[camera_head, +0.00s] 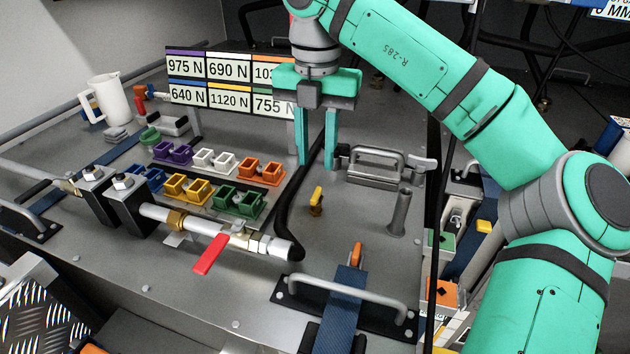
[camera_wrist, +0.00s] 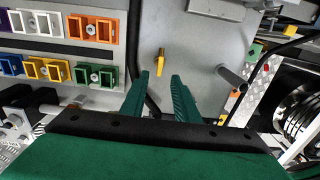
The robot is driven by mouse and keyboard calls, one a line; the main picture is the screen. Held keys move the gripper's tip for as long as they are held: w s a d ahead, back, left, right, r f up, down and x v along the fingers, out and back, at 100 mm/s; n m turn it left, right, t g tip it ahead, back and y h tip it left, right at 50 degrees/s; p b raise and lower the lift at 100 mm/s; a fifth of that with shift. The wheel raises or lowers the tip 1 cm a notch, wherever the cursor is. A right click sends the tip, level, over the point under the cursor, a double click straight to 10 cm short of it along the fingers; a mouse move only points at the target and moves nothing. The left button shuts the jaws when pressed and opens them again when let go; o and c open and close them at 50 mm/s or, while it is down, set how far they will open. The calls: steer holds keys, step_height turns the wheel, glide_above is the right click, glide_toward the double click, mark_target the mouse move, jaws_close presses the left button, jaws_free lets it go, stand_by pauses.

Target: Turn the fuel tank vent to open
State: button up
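A small yellow lever (camera_head: 316,200) stands upright on the grey tank top, and is probably the vent. It also shows in the wrist view (camera_wrist: 160,62), just beyond and between my fingertips. My gripper (camera_head: 317,163) is open and empty above the lever, fingers pointing down. In the wrist view my gripper (camera_wrist: 157,82) has a clear gap between its two green fingers, and neither touches the lever. A red-handled valve (camera_head: 211,253) sits on the pipe to the left. I see no label naming the vent.
A metal handle (camera_head: 376,166) and a grey post (camera_head: 400,212) stand right of the lever. A black hose (camera_head: 283,205) curves close on its left. Coloured clamps (camera_head: 238,200) stand further left. A front handle (camera_head: 342,288) and blue strap (camera_head: 345,310) lie nearer.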

mark_target(316, 193)
step_height(316, 193, down, 8)
stand_by(0.4)
steer(key=shift+c, duration=0.7)
jaws_close()
